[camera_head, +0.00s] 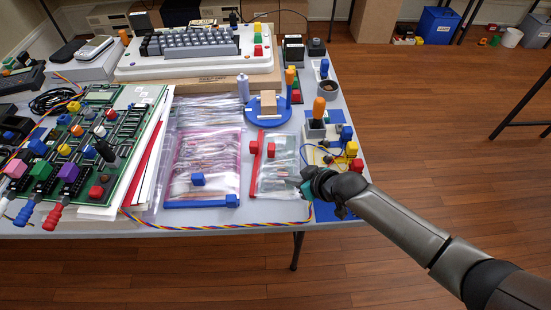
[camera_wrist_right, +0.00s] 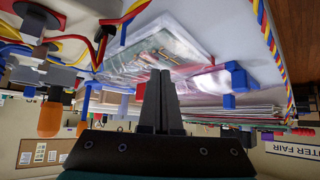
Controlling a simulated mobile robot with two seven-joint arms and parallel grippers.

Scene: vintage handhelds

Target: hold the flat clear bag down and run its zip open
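Two clear zip bags lie flat near the table's front edge. The right one (camera_head: 280,172) has a red bar (camera_head: 256,150) along its left side and a red block near its top; it also shows in the wrist view (camera_wrist_right: 150,52). The left, purple-tinted bag (camera_head: 212,150) has a blue bar (camera_head: 190,203) along its front edge with a blue block at its right end. My right gripper (camera_head: 302,188) is at the right bag's front right corner; I cannot tell whether it touches. In the wrist view its fingers (camera_wrist_right: 160,74) are together, nothing visible between them. My left gripper is out of view.
A circuit board (camera_head: 90,130) with coloured knobs fills the left. A twisted cable (camera_head: 215,227) runs along the front edge. Small blocks and wires crowd the right.

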